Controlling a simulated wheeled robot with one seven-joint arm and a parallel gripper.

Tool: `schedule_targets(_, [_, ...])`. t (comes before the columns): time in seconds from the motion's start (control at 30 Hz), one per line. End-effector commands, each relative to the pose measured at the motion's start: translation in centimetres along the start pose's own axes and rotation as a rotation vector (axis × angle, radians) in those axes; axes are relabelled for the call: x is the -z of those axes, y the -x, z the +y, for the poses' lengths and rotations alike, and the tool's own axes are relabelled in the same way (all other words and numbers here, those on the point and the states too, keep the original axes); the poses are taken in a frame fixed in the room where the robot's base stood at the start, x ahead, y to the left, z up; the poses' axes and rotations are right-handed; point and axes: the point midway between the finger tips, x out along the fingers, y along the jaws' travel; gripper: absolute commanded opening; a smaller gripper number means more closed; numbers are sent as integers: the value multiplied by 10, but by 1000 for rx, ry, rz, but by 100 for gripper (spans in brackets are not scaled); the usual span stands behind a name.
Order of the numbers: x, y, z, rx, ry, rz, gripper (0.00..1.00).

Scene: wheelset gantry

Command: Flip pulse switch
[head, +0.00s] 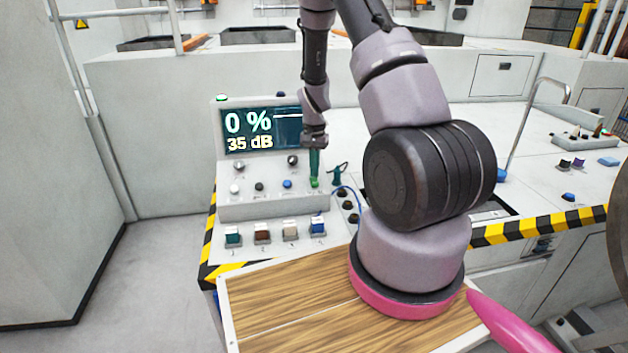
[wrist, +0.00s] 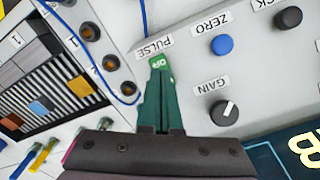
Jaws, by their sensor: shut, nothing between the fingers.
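The pulse switch is a small green piece (wrist: 160,62) beside the PULSE label (wrist: 154,47) in the wrist view, with small white lettering that is hard to read. In the head view it is the green spot (head: 314,184) at the right end of the console's knob row. My gripper (wrist: 161,82) has green fingers, which are shut with nothing between them. Their tips are right at the switch, and I cannot tell whether they touch it. In the head view my gripper (head: 314,176) points down at the console, hiding part of its screen.
The console screen (head: 262,131) reads 0 % and 35 dB. A blue ZERO button (wrist: 222,45) and the GAIN knob (wrist: 225,112) sit close to my fingers. A blue cable (wrist: 105,88) runs near the switch. Several coloured rocker switches (head: 290,231) line the console front.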

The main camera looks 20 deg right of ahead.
Motion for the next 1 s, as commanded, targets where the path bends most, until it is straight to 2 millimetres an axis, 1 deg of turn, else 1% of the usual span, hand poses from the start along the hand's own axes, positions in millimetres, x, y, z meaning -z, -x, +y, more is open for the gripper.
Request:
schedule_targets(0.03, [0, 5, 0, 1, 0, 2, 0])
schedule_targets(0.6, [0, 49, 0, 1, 0, 1, 0])
schedule_targets(0.73, [0, 53, 0, 0, 0, 0, 0])
schedule_targets(1.0, [0, 53, 0, 0, 0, 0, 0])
